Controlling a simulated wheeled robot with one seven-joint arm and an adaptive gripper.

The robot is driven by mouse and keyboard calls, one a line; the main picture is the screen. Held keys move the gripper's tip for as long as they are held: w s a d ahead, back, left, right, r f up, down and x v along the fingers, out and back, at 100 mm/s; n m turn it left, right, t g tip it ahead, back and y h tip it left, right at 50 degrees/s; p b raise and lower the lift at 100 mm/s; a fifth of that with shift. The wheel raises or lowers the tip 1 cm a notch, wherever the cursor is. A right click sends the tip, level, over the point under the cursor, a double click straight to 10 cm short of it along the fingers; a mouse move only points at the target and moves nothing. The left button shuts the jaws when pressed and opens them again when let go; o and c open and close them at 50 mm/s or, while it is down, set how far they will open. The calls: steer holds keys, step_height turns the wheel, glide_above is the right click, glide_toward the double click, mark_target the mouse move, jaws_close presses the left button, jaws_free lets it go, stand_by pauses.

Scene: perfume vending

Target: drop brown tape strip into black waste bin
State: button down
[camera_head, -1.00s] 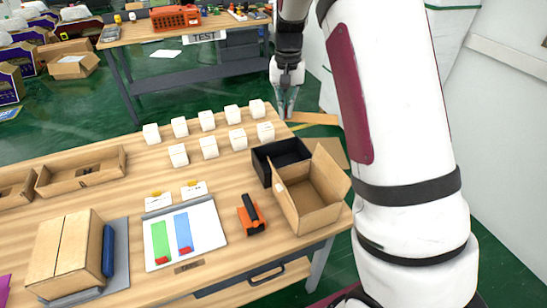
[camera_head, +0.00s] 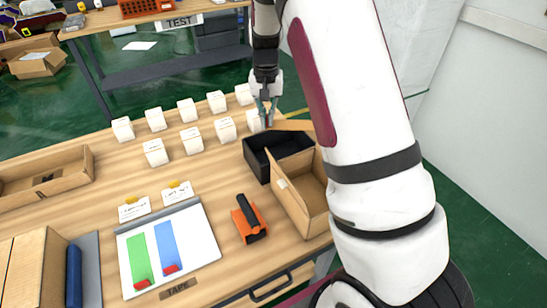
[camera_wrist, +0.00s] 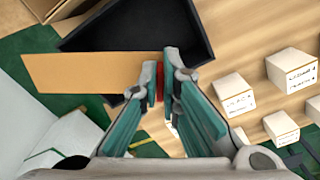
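The brown tape strip (camera_head: 297,125) sticks out to the right from my gripper (camera_head: 267,119) in the head view. In the wrist view the strip (camera_wrist: 90,73) extends left from between the fingertips (camera_wrist: 164,80), with a red end at the fingers. My gripper is shut on that red end. The black waste bin (camera_head: 256,166) stands at the table's right edge, behind the open cardboard box. In the wrist view the strip lies across the bin (camera_wrist: 193,38) opening, above it, with its far end past the bin's side. The strip partly hides the bin's interior.
The open cardboard box (camera_head: 291,208) stands against the bin's near side. Several white boxes (camera_head: 191,140) stand in rows to the left. An orange and black tape dispenser (camera_head: 249,222) and a white board (camera_head: 203,252) with green and blue strips lie nearer.

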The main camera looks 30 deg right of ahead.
steer(key=shift+f+b, duration=1.1)
steer(key=shift+f, duration=2)
steer(key=c, duration=1.7)
jaws_free()
step_height(320, 180, up, 12)
steer(key=shift+f, duration=0.1)
